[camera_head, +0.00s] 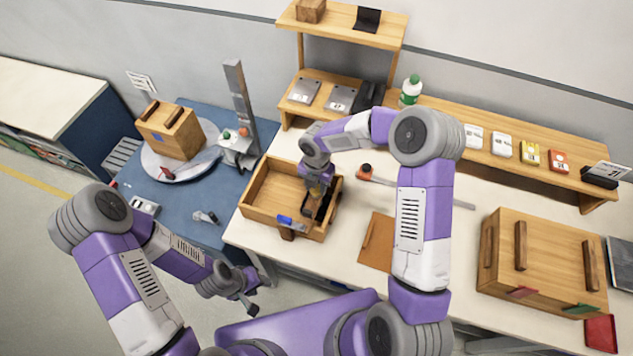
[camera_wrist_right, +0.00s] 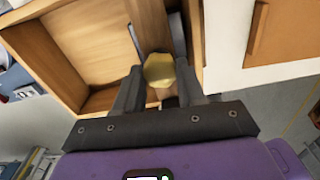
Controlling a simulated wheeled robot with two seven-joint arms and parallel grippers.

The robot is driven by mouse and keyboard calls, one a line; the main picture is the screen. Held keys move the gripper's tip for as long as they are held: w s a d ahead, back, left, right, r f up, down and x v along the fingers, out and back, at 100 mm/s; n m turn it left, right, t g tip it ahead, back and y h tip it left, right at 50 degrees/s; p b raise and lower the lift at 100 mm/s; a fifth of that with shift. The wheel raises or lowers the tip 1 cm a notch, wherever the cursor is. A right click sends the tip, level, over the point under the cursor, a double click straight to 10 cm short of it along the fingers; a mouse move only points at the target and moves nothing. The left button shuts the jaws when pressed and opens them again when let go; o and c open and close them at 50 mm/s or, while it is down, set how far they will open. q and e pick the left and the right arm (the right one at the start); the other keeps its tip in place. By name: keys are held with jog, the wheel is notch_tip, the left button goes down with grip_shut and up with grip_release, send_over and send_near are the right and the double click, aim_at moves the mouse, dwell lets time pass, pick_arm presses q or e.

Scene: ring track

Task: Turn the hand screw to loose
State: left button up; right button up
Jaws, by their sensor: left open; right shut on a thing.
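My right gripper (camera_head: 318,197) reaches down into the open wooden box (camera_head: 259,181) on the white bench. In the right wrist view its two dark fingers (camera_wrist_right: 159,92) are shut on a rounded yellow knob (camera_wrist_right: 159,70), which looks like the end of the hand screw. Wood shows just below the knob; the rest of the screw is hidden by the knob and gripper. In the head view the knob is mostly hidden by the gripper. My left gripper (camera_head: 245,296) is open and empty, low in front of the blue table, away from the box.
A bar with an orange-red end (camera_head: 365,171) lies right of the box. A large wooden case (camera_head: 540,262) stands at the right.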

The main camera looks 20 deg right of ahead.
jog(key=n+p, duration=0.2)
jog(key=n, duration=0.3)
jog(key=shift+r, duration=0.1)
jog(key=shift+n+p, duration=0.9)
jog(key=shift+n, duration=1.4)
jog(key=o, duration=1.1)
jog(key=shift+c, duration=0.2)
notch_tip(320, 180, up, 7)
jog(key=shift+r, duration=0.2)
